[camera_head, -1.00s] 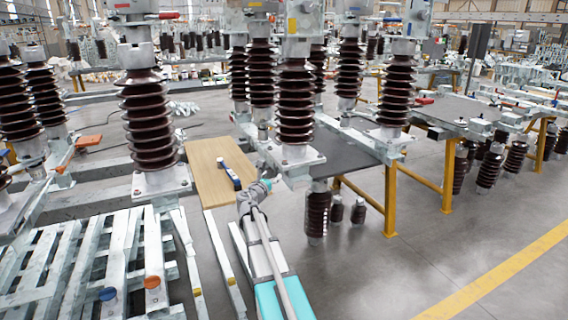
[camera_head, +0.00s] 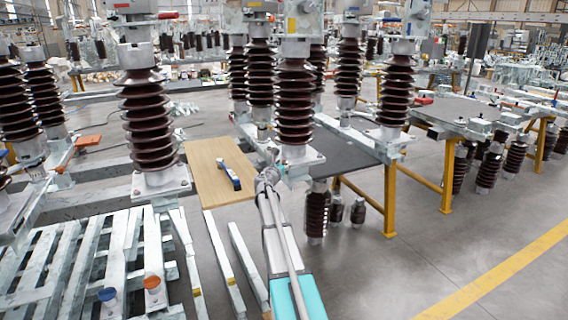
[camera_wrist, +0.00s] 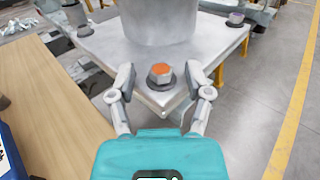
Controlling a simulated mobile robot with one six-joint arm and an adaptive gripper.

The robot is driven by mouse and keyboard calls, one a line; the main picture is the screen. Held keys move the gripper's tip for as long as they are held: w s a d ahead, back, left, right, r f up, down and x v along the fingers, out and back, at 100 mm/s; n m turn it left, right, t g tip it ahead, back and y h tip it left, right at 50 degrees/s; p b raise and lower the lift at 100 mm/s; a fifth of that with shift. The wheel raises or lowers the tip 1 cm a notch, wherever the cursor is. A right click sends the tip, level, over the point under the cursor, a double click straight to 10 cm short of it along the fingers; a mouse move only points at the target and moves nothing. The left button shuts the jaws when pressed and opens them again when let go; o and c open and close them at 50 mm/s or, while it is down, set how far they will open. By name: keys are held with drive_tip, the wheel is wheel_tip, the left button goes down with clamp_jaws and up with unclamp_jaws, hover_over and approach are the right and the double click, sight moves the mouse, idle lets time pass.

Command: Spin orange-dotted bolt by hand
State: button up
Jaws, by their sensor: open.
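The orange-dotted bolt (camera_wrist: 160,74) shows in the wrist view, a hex head with an orange top. It sits on a dark washer at the near corner of a grey metal base plate (camera_wrist: 125,52). My gripper (camera_wrist: 160,82) is open, with one finger on each side of the plate corner and the bolt between them. I cannot tell whether a finger touches the plate. In the head view, my arm reaches to the base of a brown ribbed insulator (camera_head: 295,105). The bolt is too small to make out there.
Other plate bolts (camera_wrist: 84,31) stand at the left and right corners. A wooden board (camera_head: 207,178) with a blue and white object (camera_head: 229,175) lies to the left. Yellow-legged tables (camera_head: 390,200) stand to the right. Open floor lies beyond them.

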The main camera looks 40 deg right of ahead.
drive_tip(key=shift+w+d, duration=0.3)
drive_tip(key=shift+d, duration=0.3)
clamp_jaws()
drive_tip(key=shift+s+a, duration=0.1)
drive_tip(key=shift+a, duration=0.1)
drive_tip(key=shift+d, duration=0.1)
